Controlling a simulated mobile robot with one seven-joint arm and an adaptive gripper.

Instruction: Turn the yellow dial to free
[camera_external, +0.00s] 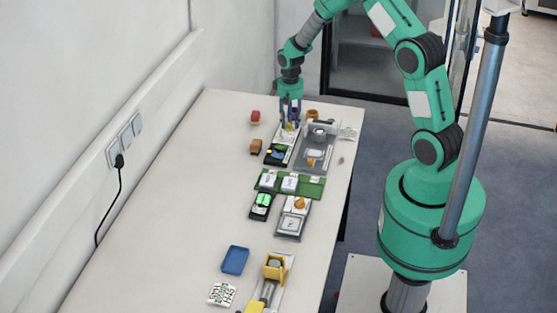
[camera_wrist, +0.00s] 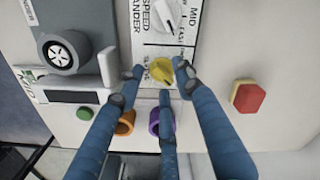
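The yellow dial (camera_wrist: 162,70) sits on a white labelled panel near the centre of the wrist view. My gripper (camera_wrist: 160,76) has three blue fingers with dark tips spread around the dial, two at its sides and one below it. Small gaps seem to show between tips and dial; contact cannot be made out. A white dial (camera_wrist: 168,14) marked with speed settings sits above it. The lettering by the yellow dial is too small and covered to read.
Around the dial are a red button (camera_wrist: 247,96), an orange ring (camera_wrist: 125,123), a purple ring (camera_wrist: 154,121) and a black round knob (camera_wrist: 60,54). Several devices line the table's right side; the table's left part (camera_external: 170,190) is clear beside the wall.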

